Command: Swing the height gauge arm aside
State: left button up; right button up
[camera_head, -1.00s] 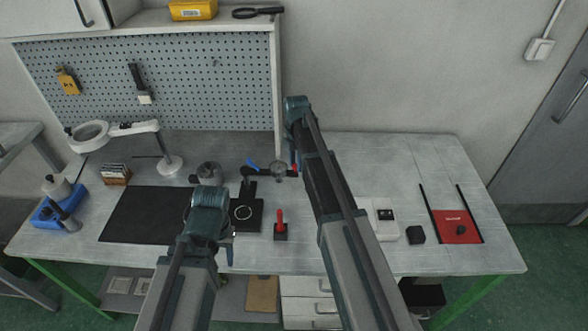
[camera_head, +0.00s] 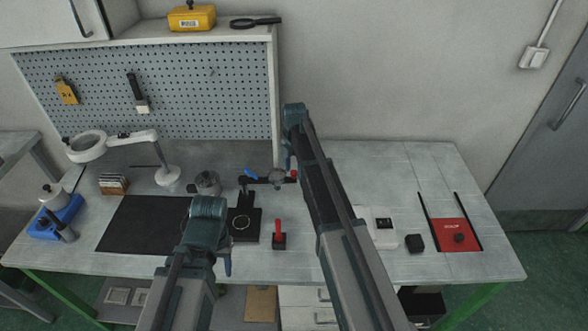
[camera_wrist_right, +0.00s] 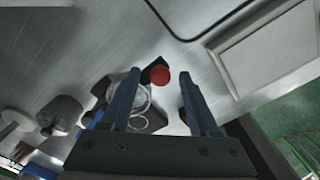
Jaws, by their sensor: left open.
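The height gauge is a black stand (camera_head: 246,199) with a blue lever (camera_head: 250,173). Its dark arm (camera_head: 262,180) reaches right, with a round dial (camera_head: 278,179) and a red knob (camera_head: 294,174) at its end. My right gripper (camera_head: 291,163) is above the knob end, its fingers pointing down and partly hidden by my arm. In the right wrist view the gripper (camera_wrist_right: 158,82) is open, with the red knob (camera_wrist_right: 160,74) showing between its fingertips and the dial (camera_wrist_right: 138,97) behind the left finger. I see no grip on it. My left gripper (camera_head: 228,266) is open at the table's front edge, mostly hidden by its wrist.
A red-handled black block (camera_head: 279,240) stands right of the gauge base. A dark mat (camera_head: 135,226) lies at left. The back right of the table is clear.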

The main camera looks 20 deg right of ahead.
notch_tip(320, 180, up, 14)
jog(key=p, duration=1.4)
jog(key=shift+f, duration=0.15)
jog(key=s+a+f+m+b, duration=0.3)
jog(key=s+a+m, duration=0.2)
jog(key=s, duration=0.5)
jog(key=s+a+f+m+b, duration=0.3)
jog(key=s+a+m, duration=0.3)
jog(key=s+m, duration=0.2)
jog(key=s+a+f+m+h+b, duration=0.1)
jog(key=s+a+f+m+b, duration=0.3)
jog(key=s, duration=0.7)
jog(key=a+m, duration=0.2)
jog(key=m, duration=0.1)
jog(key=shift+s, duration=0.3)
